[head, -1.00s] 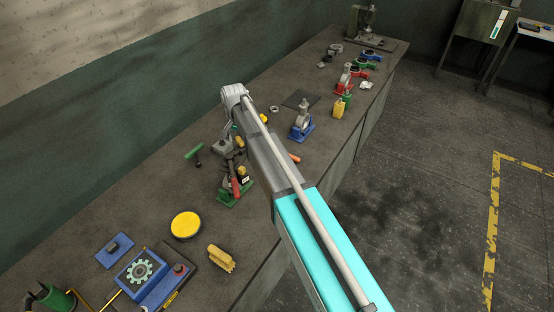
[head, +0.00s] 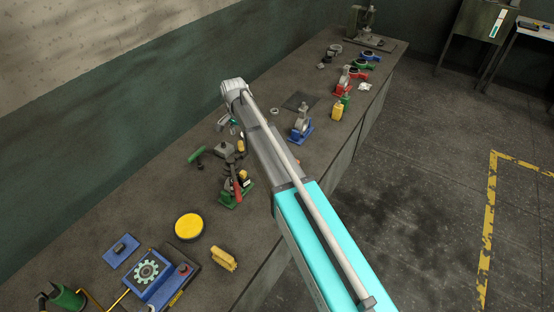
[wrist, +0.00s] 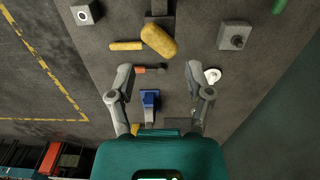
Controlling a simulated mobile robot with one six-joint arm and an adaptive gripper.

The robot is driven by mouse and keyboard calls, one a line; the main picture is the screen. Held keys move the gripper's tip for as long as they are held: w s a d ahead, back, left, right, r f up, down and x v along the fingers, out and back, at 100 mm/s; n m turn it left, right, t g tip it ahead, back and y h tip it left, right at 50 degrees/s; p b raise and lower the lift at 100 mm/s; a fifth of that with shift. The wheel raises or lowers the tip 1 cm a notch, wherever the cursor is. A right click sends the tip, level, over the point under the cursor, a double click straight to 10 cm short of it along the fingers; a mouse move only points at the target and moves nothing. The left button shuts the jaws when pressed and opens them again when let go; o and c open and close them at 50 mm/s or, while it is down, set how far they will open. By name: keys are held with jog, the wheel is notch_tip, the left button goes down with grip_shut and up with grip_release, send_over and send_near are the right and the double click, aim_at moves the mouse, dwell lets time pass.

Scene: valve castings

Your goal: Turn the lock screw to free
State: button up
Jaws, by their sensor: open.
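Several valve castings stand on the bench. One has a blue base (head: 301,130), one a red base (head: 343,87) and one a green base (head: 232,198) with a red lever (head: 238,191). I cannot make out which part is the lock screw. My gripper (wrist: 160,68) is open and empty in the wrist view, fingers spread above the bench. A small tool with an orange handle (wrist: 140,70) lies below and between the fingertips. The blue-based casting also shows between the fingers (wrist: 150,101). In the head view my arm partly hides the gripper.
A yellow disc (head: 189,227), a yellow brush (head: 223,259) and a blue gear unit (head: 150,280) are at the near end of the bench (head: 110,215).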

aim_at(242, 144)
jog(key=shift+r+p, duration=4.15)
jog(key=shift+r, duration=0.3)
jog(key=s+d+f+n+b, duration=0.3)
jog(key=s+d+f+b, duration=0.8)
jog(key=d+f+b, duration=0.2)
jog(key=shift+f+b, duration=0.9)
